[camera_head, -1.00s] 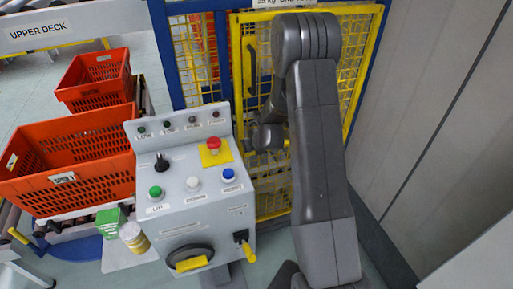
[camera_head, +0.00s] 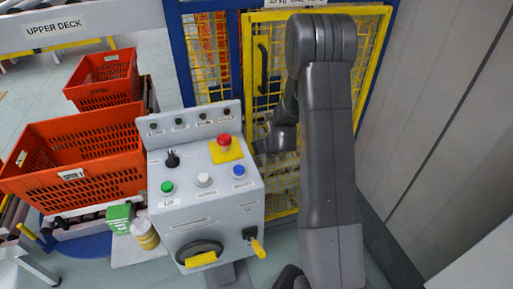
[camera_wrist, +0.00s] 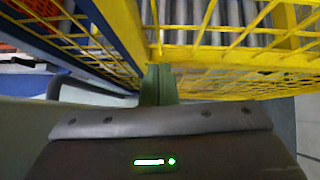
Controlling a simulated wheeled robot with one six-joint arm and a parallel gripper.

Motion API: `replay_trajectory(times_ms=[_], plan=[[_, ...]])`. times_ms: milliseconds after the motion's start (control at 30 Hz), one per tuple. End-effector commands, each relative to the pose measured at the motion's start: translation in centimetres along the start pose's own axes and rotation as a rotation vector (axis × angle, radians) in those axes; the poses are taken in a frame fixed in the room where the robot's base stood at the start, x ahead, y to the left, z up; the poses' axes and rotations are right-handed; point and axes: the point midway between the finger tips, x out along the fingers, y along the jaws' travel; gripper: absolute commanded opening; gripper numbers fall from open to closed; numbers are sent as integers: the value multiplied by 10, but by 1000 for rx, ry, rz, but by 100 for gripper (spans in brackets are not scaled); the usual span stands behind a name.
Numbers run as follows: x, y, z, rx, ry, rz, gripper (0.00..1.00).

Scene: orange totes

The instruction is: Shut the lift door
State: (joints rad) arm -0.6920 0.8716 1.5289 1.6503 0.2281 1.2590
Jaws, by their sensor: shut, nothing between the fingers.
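The lift door (camera_head: 378,52) is a yellow-framed mesh panel in a blue frame, behind my arm in the head view. A dark upright handle (camera_head: 262,62) shows at its left side. My arm covers much of the door's middle. In the wrist view my gripper (camera_wrist: 158,84) is shut and empty, its fingertips close to yellow mesh framing (camera_wrist: 215,55). Contact cannot be told. Two mesh sections meet at an angle there; I cannot tell how far the door stands open. In the head view the fingers are not clear, low beside the door and behind the console.
A grey control console (camera_head: 205,205) with coloured buttons, a red stop knob (camera_head: 224,140) and yellow-handled levers stands left of my arm. Orange totes (camera_head: 75,165) sit on rollers at the left. A grey wall (camera_head: 430,100) rises at the right. Rollers (camera_wrist: 215,18) lie behind the mesh.

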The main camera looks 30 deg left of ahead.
Motion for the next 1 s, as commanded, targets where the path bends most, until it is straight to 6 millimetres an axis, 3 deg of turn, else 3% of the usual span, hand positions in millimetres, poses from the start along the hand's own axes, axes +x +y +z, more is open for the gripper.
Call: replay_trajectory(times_ms=[33, 300, 500, 700, 1000], plan=[[-6, -7, -5, 2, 1, -3, 0], [-60, 0, -4, -1, 4, -2, 0], [-89, 2, -4, -1, 5, -3, 0], [-102, 3, -5, 0, 7, -2, 0], [-103, 3, -6, 0, 8, -2, 0]])
